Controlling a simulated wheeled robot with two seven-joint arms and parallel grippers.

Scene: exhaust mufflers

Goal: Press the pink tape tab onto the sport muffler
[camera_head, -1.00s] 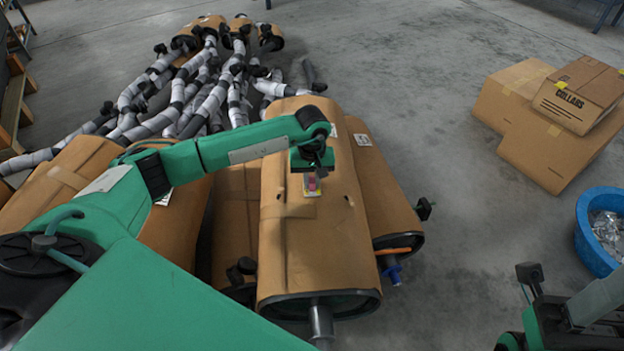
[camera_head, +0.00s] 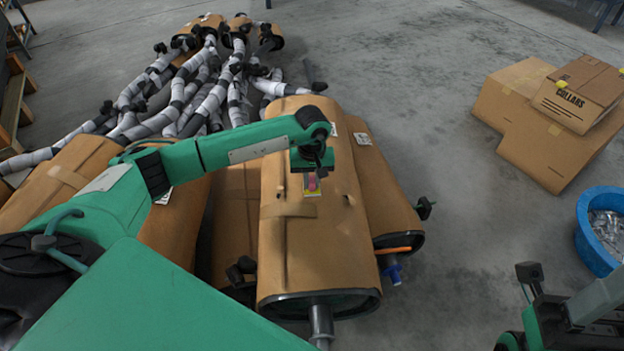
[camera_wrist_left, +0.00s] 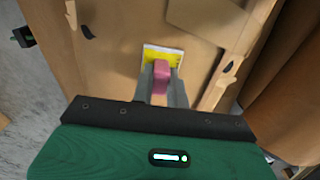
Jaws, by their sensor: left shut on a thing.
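My left gripper (camera_head: 312,178) is shut on the pink tape tab (camera_wrist_left: 160,75), which shows as a small pink spot in the head view. The gripper points down at the top of the cardboard-wrapped muffler (camera_head: 310,240) in the middle. The tab is at a small yellow and white label (camera_wrist_left: 153,53) on that muffler's wrap. I cannot tell whether the tab touches the surface. Only part of my right arm shows at the lower right; its jaws (camera_head: 530,285) cannot be made out clearly.
Other wrapped mufflers lie close on both sides, one at the right (camera_head: 372,180) and one at the left (camera_head: 70,175). Wrapped pipes (camera_head: 200,95) lie behind. Cardboard boxes (camera_head: 550,150) and a blue tub (camera_head: 590,235) stand at the right. The floor between is clear.

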